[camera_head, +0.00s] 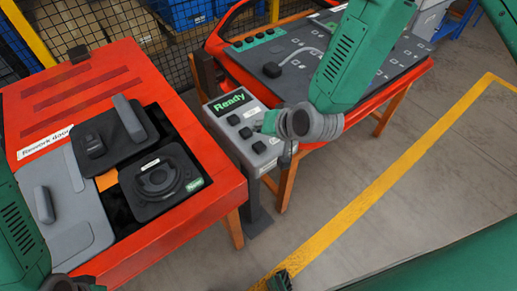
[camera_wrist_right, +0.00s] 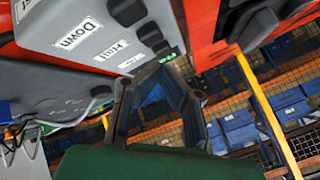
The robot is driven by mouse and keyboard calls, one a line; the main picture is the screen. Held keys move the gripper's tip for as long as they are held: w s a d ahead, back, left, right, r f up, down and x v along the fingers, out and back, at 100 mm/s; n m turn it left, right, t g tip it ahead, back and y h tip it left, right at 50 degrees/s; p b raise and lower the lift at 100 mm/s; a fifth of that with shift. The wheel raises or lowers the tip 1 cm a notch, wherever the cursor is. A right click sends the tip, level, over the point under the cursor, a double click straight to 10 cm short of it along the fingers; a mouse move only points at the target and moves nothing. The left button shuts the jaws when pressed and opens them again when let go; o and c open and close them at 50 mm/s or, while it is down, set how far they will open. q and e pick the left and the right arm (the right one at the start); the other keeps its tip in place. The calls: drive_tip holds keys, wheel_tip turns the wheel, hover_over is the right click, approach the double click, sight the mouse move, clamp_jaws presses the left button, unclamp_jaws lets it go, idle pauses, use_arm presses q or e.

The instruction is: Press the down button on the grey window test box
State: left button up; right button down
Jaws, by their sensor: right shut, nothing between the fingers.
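The grey window test box (camera_head: 228,130) stands on a post between the tables, its display reading "Ready". Several dark buttons run down its top face; the nearest (camera_head: 259,147) has a white label beside it, too small to read here. In the right wrist view the box (camera_wrist_right: 45,18) fills the upper left. A "Down" label (camera_wrist_right: 78,33) shows near a dark button (camera_wrist_right: 126,11). My right gripper (camera_head: 262,124) is shut and empty, over or beside the box's right edge; contact cannot be told. It also shows in the wrist view (camera_wrist_right: 160,65). My left gripper's fingers are not clearly visible.
A red rework table (camera_head: 220,190) with black parts and grey panels stands left of the box. A red-framed door panel (camera_head: 340,55) on a table lies behind right. Mesh fencing and blue bins (camera_head: 190,12) are at the back. Open floor with a yellow line is on the right.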

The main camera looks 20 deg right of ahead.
sight(260, 146)
drive_tip(key=shift+f+b, duration=1.2)
drive_tip(key=shift+f, duration=0.95)
drive_tip(key=shift+f, duration=0.1)
drive_tip(key=shift+f, duration=0.2)
